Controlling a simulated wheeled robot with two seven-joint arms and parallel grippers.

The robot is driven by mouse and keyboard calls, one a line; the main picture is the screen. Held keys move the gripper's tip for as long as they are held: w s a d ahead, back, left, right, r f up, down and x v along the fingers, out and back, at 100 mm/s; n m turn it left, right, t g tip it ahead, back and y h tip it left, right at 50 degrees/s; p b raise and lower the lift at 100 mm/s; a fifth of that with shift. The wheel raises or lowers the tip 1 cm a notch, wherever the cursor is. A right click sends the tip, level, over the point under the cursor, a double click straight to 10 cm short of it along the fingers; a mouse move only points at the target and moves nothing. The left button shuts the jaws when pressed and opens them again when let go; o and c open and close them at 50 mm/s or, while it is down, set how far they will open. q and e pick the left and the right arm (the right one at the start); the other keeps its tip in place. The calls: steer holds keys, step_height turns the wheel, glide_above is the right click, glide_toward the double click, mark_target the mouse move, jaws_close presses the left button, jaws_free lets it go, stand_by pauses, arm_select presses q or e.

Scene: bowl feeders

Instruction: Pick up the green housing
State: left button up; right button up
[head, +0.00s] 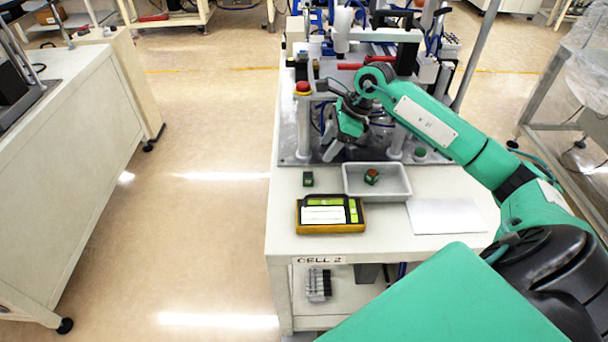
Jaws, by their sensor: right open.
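A small dark green block (308,179), which looks like the green housing, sits on the pale table top left of a grey tray (407,190). Another small green piece with an orange-brown top (371,176) lies inside the tray. I cannot tell for certain from this view which of the two is the housing. My right gripper (333,150) hangs above the back part of the table, behind and above the block. It is open and apart from both pieces. My left gripper is not in view.
A yellow-framed device (330,215) lies at the front of the table, with a white sheet (446,216) to its right. A machine with a red button (303,87) and posts stands behind on a metal plate. Another bench (80,150) stands left across open floor.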

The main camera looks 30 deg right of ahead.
mark_target(310, 175)
steer(key=shift+h, duration=0.4)
steer(key=x, duration=0.2)
steer(key=d+x, duration=0.1)
steer(key=x, duration=0.2)
steer(key=p+x, duration=0.1)
steer(key=x, duration=0.1)
steer(key=shift+d+f, duration=0.1)
steer(key=shift+f, duration=0.4)
steer(key=a+f, duration=0.1)
steer(key=w+a+f+p, duration=0.1)
steer(key=f, duration=0.1)
steer(key=shift+w+f+p, duration=0.2)
steer(key=shift+p, duration=0.1)
steer(key=shift+w+a+f, duration=0.1)
steer(key=shift+a+f, duration=0.1)
steer(key=shift+f, duration=0.4)
steer(key=shift+c, duration=0.6)
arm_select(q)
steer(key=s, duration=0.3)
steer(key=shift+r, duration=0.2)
arm_select(e)
steer(key=c, duration=0.9)
